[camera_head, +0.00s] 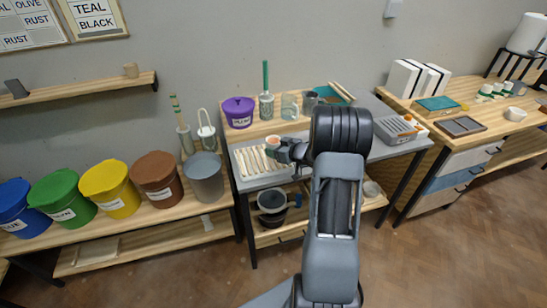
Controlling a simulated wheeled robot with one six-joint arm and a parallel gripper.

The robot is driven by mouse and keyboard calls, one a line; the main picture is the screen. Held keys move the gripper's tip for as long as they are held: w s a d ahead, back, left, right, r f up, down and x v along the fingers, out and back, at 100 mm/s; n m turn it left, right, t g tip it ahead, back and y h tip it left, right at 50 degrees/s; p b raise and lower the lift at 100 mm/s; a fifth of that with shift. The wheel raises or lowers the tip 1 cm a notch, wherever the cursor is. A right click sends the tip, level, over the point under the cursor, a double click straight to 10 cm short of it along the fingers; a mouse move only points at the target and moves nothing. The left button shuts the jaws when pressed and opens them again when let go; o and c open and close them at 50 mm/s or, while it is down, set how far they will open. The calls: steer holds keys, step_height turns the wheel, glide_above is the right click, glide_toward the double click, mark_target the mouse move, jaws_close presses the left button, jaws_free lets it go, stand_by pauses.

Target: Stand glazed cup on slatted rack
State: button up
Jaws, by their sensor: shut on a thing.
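A small cup (272,142) with a reddish top sits at the tips of my gripper (279,149), which is shut on it. The slatted rack (258,163), with pale slats, lies on the grey top of the middle table. The cup is over or beside the rack's back right part. I cannot tell whether it touches the rack. My wrist and arm hide the table just right of the gripper.
A purple lidded bucket (239,111), a glass jar (289,107) and a jar with a green-handled tool (266,103) stand behind the rack. A grey bucket (205,178) stands to the left. A grey device (396,128) is to the right.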

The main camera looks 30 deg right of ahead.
mark_target(274, 161)
steer(key=shift+w+a+f, duration=0.2)
steer(key=shift+w+f, duration=0.05)
steer(key=shift+f, duration=0.15)
steer(key=shift+w+a+f, duration=0.1)
steer(key=shift+f, duration=0.5)
steer(key=shift+w+a+f, duration=0.1)
steer(key=shift+f, duration=1)
steer(key=shift+s+f, duration=0.1)
